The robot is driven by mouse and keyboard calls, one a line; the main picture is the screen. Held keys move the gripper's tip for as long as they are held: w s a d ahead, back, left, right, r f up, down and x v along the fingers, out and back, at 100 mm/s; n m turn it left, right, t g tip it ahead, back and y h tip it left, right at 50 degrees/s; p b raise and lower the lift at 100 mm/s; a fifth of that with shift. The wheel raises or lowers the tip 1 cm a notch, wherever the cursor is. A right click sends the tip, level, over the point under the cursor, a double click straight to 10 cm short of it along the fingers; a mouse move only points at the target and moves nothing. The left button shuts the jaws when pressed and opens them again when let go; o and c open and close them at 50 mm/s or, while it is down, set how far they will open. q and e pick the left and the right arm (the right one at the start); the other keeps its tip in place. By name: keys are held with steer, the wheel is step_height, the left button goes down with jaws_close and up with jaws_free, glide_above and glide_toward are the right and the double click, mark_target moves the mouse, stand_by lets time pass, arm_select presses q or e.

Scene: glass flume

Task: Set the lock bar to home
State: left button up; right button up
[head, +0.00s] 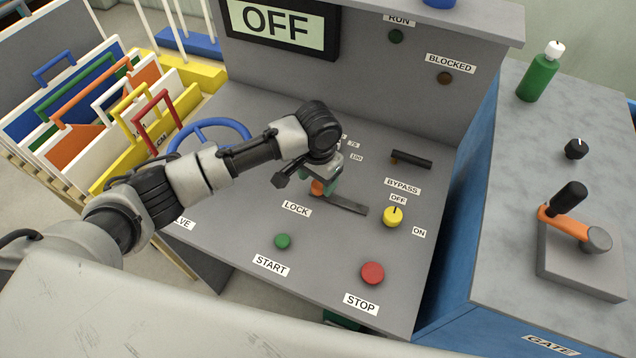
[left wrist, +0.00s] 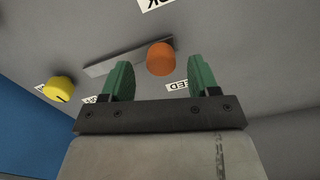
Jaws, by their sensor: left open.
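The lock bar (head: 348,206) is a flat grey strip on the sloping panel, by the LOCK label. It runs from its orange knob (head: 317,188) toward the lower right. My left gripper (head: 324,185) is over the knob end, and its green finger partly hides the knob. In the left wrist view, the green fingers of my left gripper (left wrist: 160,68) are spread apart. The orange knob (left wrist: 160,59) shows between and beyond them, with the bar (left wrist: 125,58) reaching left; contact cannot be told. My right gripper is not in view.
Near the bar are a yellow bypass knob (head: 393,216), a black handle (head: 411,159), a green start button (head: 282,241) and a red stop button (head: 373,273). A blue handwheel (head: 210,125) stands left, behind my arm. The display (head: 281,25) reads OFF.

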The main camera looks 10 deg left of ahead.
mark_target(318, 184)
arm_select(q)
step_height(318, 184, down, 3)
steer(key=shift+w+f, duration=0.15)
steer(key=shift+f, duration=0.25)
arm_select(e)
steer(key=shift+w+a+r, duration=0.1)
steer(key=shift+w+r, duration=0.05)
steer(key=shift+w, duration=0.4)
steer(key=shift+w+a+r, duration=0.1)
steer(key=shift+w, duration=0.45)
